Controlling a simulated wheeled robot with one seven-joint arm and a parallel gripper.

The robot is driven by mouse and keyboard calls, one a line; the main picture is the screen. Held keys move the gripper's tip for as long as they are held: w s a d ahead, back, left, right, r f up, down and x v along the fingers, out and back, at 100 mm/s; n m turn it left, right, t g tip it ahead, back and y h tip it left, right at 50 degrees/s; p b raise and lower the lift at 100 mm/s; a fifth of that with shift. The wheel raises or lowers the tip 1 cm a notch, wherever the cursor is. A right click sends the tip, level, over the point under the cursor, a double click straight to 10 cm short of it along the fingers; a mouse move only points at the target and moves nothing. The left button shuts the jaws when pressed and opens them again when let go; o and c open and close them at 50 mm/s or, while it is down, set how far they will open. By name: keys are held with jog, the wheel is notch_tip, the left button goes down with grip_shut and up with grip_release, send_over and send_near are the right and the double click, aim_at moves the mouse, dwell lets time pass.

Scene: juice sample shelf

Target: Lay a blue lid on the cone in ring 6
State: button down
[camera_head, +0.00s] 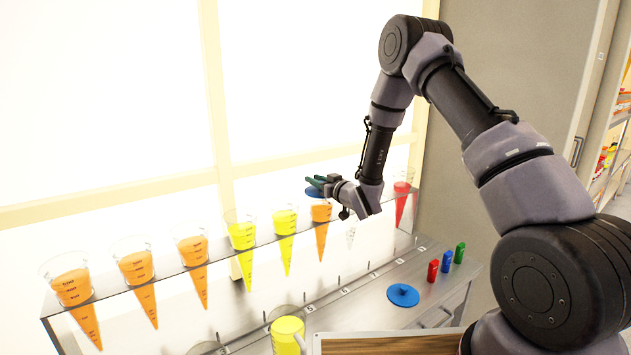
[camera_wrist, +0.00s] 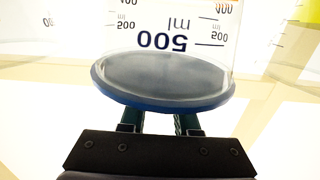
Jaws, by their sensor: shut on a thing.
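A blue lid (camera_head: 313,193) is held in my gripper (camera_head: 318,181) over the rim of an orange-filled cone (camera_head: 321,212), the sixth from the left in the rack. In the wrist view the blue lid (camera_wrist: 165,92) lies across the cone's wide mouth, with the cone's wall (camera_wrist: 165,40) and "500 ml" print upside down. Lid and rim look touching or very close; I cannot tell which. My gripper (camera_wrist: 157,124) is shut on the lid's grip, which is mostly hidden. A second blue lid (camera_head: 403,294) lies on the lower counter, right of centre.
The rack's glass shelf (camera_head: 108,291) holds other cones: orange ones at left, yellow ones (camera_head: 286,222) in the middle, an empty one and a red one (camera_head: 402,190) at right. Red, blue and green blocks (camera_head: 446,261) stand on the counter. A yellow-filled jug (camera_head: 287,330) is in front.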

jog(key=shift+f, duration=0.1)
jog(key=c, duration=0.6)
grip_release()
jog(key=shift+c, duration=0.2)
jog(key=f+v, duration=0.1)
jog(key=v, duration=1.1)
jog(key=w+d+r+m+h, duration=0.35)
jog(key=d+r, duration=0.35)
jog(key=r, duration=0.3)
jog(key=s+d+r+m+g+h, duration=0.25)
jog(key=s+d+r+h, duration=0.25)
jog(key=s+d+r, duration=0.4)
jog(key=s+r+m+g, duration=0.2)
jog(key=s+r, duration=0.2)
jog(key=s, duration=0.8)
jog(key=s+r+m+g, duration=0.3)
jog(key=s+r, duration=0.1)
jog(key=s, duration=0.8)
jog(key=shift+s+d+r+y, duration=0.25)
jog(key=shift+d+y, duration=0.15)
jog(key=shift+y, duration=0.05)
